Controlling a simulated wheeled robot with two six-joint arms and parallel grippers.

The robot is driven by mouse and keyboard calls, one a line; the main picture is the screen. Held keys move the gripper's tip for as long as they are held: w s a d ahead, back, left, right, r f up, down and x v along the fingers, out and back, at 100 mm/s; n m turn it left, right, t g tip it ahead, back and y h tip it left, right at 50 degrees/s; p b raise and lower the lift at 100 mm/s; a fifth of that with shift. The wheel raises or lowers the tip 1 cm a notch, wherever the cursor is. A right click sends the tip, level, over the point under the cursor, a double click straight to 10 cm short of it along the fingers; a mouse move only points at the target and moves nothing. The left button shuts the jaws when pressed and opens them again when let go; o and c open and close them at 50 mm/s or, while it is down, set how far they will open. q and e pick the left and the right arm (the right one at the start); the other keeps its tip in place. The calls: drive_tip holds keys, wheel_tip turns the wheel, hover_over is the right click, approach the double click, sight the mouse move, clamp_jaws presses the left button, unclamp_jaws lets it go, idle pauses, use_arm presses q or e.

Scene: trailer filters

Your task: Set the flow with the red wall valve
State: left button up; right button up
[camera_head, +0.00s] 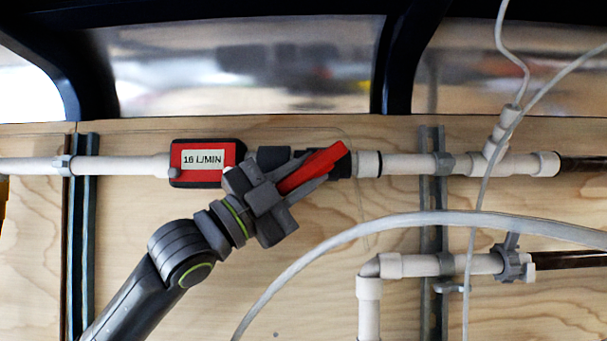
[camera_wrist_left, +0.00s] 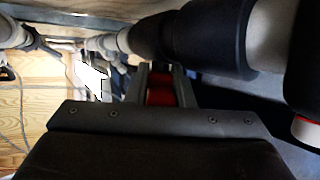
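The red valve handle (camera_head: 318,165) sits on the white wall pipe, tilted up to the right. A red flow meter (camera_head: 203,161) with a pale display reading 16 L/MIN is on the same pipe, just left of the valve. My left gripper (camera_head: 303,178) reaches up from the lower left and covers much of the valve body. In the left wrist view, the red handle (camera_wrist_left: 160,90) lies between the two grey fingers, which appear to press on its sides. My right gripper is not in view.
A pale hose (camera_head: 330,245) curves below and right of the gripper. A lower white pipe (camera_head: 410,265) has a grey valve (camera_head: 510,262) at the right. Thin white lines hang at the right. Grey vertical rails (camera_head: 82,230) hold the pipes to the wooden wall.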

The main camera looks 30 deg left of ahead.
use_arm(q)
clamp_jaws()
drive_tip(key=shift+w+d+f+n+t+y+b, duration=0.1)
drive_tip(key=shift+d+f+n+t+y+b, duration=0.2)
drive_tip(key=shift+n+t+b, duration=1.05)
drive_tip(key=shift+w+f+n+t+y+b, duration=0.1)
drive_tip(key=shift+n+t+y+b, duration=0.45)
drive_tip(key=shift+b, duration=1.4)
drive_tip(key=o, duration=0.5)
unclamp_jaws()
drive_tip(key=shift+w+f+b+v, duration=0.1)
drive_tip(key=shift+b+v, duration=4.25)
drive_tip(key=shift+b, duration=0.05)
drive_tip(key=shift+w+f+b+v, duration=0.1)
drive_tip(key=shift+f+b+v, duration=0.05)
drive_tip(key=shift+b+v, duration=4.25)
drive_tip(key=shift+d+t, duration=0.2)
drive_tip(key=shift+t, duration=0.1)
